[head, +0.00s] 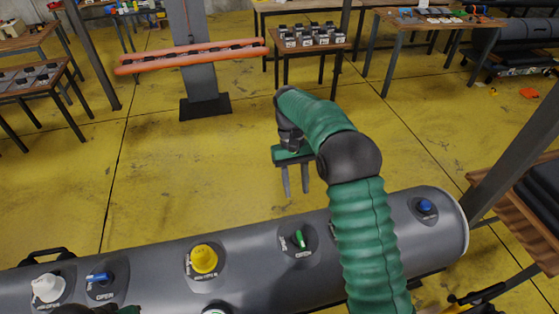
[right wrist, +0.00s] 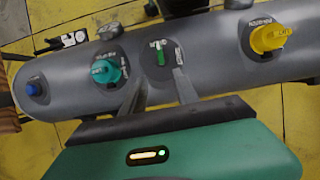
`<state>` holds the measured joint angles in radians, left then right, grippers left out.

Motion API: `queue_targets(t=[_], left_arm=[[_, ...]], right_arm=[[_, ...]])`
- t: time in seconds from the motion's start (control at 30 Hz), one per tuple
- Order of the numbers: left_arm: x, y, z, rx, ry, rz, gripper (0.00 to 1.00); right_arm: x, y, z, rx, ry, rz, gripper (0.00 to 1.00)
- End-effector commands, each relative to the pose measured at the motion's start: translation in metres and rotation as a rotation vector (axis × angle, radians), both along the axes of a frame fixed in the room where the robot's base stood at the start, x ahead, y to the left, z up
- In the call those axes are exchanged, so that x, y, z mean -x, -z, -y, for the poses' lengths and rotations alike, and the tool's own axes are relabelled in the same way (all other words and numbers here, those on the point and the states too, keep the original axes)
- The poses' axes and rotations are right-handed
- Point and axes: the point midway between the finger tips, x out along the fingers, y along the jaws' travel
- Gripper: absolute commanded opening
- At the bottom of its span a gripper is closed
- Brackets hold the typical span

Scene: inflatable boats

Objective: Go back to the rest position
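My right gripper (head: 296,188) hangs in front of the right arm's bent wrist, fingers pointing down, beyond the far side of the grey inflatable tube (head: 150,262). Its two fingers are apart with nothing between them. In the right wrist view, the open right gripper (right wrist: 160,82) shows with the tube (right wrist: 215,60) beyond it. A green handle (head: 299,239) stands on the tube; the green handle (right wrist: 160,52) appears between the fingertips in the wrist view, apart from them. A small dark and green piece at the head view's lower left edge may be my left arm; no left fingers show.
The tube carries a yellow knob (head: 204,259), blue handle (head: 98,277), white knob (head: 48,287) and blue knob (head: 425,206). A teal knob (right wrist: 105,71) shows in the wrist view. An orange rail (head: 190,56), tables and dark posts stand around; yellow floor between is clear.

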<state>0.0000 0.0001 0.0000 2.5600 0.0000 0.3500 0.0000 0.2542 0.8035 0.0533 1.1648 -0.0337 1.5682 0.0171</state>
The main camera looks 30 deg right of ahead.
Motion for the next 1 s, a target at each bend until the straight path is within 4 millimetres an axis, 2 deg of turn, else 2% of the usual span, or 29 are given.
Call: queue_targets(t=[0.17, 0.27, 0.37, 0.5, 0.6, 0.7, 0.8, 1.0], left_arm=[[0.0, 0.004, 0.0, 0.0, 0.0, 0.0, 0.36], [0.0, 0.016, 0.0, 0.0, 0.0, 0.0, 0.36], [0.0, 0.032, 0.0, 0.0, 0.0, 0.0, 0.36], [0.0, 0.054, 0.0, 0.0, 0.0, 0.0, 0.36], [0.0, 0.066, 0.0, 0.0, 0.0, 0.0, 0.36], [0.0, 0.073, 0.0, 0.0, 0.0, 0.0, 0.36], [0.0, 0.074, 0.0, 0.0, 0.0, 0.0, 0.36], [0.0, 0.073, 0.0, 0.0, 0.0, 0.0, 0.36]], right_arm=[[0.002, 0.005, -0.004, 0.003, -0.008, 0.014, 0.36], [0.01, 0.019, -0.018, 0.018, -0.037, 0.077, 0.36], [0.029, 0.041, -0.041, 0.038, -0.082, 0.193, 0.36], [0.073, 0.075, -0.072, 0.059, -0.146, 0.375, 0.36], [0.108, 0.096, -0.088, 0.066, -0.179, 0.491, 0.36], [0.135, 0.11, -0.097, 0.068, -0.202, 0.574, 0.36], [0.149, 0.116, -0.101, 0.069, -0.211, 0.616, 0.36], [0.152, 0.117, -0.101, 0.069, -0.213, 0.625, 0.36]])
